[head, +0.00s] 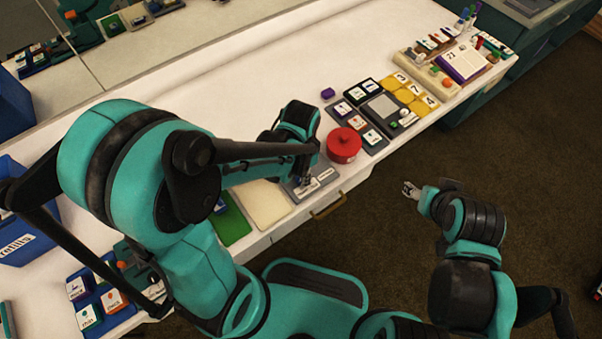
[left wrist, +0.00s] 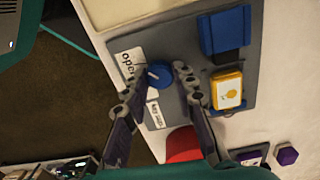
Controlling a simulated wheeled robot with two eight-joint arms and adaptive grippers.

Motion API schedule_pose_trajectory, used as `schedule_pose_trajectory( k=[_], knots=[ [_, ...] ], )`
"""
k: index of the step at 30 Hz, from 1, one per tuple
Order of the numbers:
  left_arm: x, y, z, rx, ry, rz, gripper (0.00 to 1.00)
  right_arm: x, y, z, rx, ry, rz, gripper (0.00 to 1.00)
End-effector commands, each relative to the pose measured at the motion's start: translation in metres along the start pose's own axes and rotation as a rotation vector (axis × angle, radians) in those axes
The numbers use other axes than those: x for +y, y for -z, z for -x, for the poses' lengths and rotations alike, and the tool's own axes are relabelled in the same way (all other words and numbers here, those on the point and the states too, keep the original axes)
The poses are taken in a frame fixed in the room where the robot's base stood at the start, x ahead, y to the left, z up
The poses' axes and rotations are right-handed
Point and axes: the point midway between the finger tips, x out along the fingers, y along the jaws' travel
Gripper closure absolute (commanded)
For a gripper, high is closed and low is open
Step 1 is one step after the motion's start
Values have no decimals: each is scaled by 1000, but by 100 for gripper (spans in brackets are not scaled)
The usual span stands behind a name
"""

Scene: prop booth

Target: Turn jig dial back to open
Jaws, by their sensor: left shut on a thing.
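The jig is a grey plate (head: 326,180) at the table's front edge in the head view, partly hidden by my left arm. A second white label (left wrist: 156,114) lies below the dial. My left gripper (left wrist: 161,72) has its two fingers on either side of the dial and is shut on it. My right gripper (head: 409,188) hangs over the floor, away from the table; its finger opening is too small to tell.
A blue block (left wrist: 225,32) and a yellow block (left wrist: 226,90) sit on the jig plate beside my left fingers. A red lidded pot (head: 343,147) stands close to the jig. Trays and a calendar (head: 464,62) fill the table's right side. The back middle is clear.

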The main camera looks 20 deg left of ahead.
Motion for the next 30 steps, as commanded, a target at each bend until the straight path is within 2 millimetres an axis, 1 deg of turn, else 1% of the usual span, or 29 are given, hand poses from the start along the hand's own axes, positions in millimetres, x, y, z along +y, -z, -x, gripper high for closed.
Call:
schedule_pose_trajectory(
  k=[17,18,19,20,30],
  knots=[
    [0,0,0,0,0,-29,100,0,0,0,0,0,0,44],
    [0,0,0,0,0,-29,63,0,0,0,0,0,0,44],
    [0,0,0,0,0,-29,55,0,0,0,0,0,0,44],
    [0,0,0,0,0,-29,52,0,0,0,0,0,0,44],
    [0,0,2,0,0,-28,52,0,0,0,0,0,0,44]
  ],
)
